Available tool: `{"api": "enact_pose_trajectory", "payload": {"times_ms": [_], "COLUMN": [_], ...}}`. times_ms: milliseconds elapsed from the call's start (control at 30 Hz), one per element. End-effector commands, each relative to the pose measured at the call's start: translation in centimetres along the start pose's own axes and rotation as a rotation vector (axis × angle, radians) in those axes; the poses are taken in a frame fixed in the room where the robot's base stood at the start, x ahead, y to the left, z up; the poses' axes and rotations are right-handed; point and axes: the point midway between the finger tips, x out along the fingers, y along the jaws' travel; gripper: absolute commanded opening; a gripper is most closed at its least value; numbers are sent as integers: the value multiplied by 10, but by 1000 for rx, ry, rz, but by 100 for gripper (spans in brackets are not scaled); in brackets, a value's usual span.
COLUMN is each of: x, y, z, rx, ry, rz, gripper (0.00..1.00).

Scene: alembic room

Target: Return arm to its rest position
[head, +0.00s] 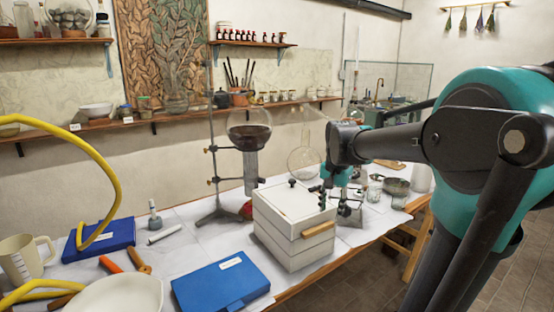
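My arm reaches in from the right side of the head view, with dark links and teal joints. Its end points down, and my gripper (324,196) is small and dark at the far right corner of a white box (285,240). I cannot tell whether the gripper touches the box or hangs beside it. Its fingers are too small and dark to show whether they are open or shut. I see nothing clearly held. The box has a flat lid with a dark knob and a wooden handle on its front.
A long table (184,262) runs along the wall. On it are a blue case (220,284), another blue case (98,238), a white bowl (118,295), a mug (20,260) and a stand with a round flask (249,128). A yellow hose (108,180) arches at left. Floor is clear at lower right.

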Motion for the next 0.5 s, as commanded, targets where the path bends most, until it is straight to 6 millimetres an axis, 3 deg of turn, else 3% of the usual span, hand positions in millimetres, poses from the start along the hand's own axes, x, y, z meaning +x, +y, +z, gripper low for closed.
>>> {"api": "enact_pose_trajectory", "payload": {"times_ms": [300, 500], "x": [112, 152], "y": [88, 127], "z": [84, 126], "rx": [-426, -617], "ry": [141, 216], "rz": [-69, -78], "gripper": [40, 40]}}
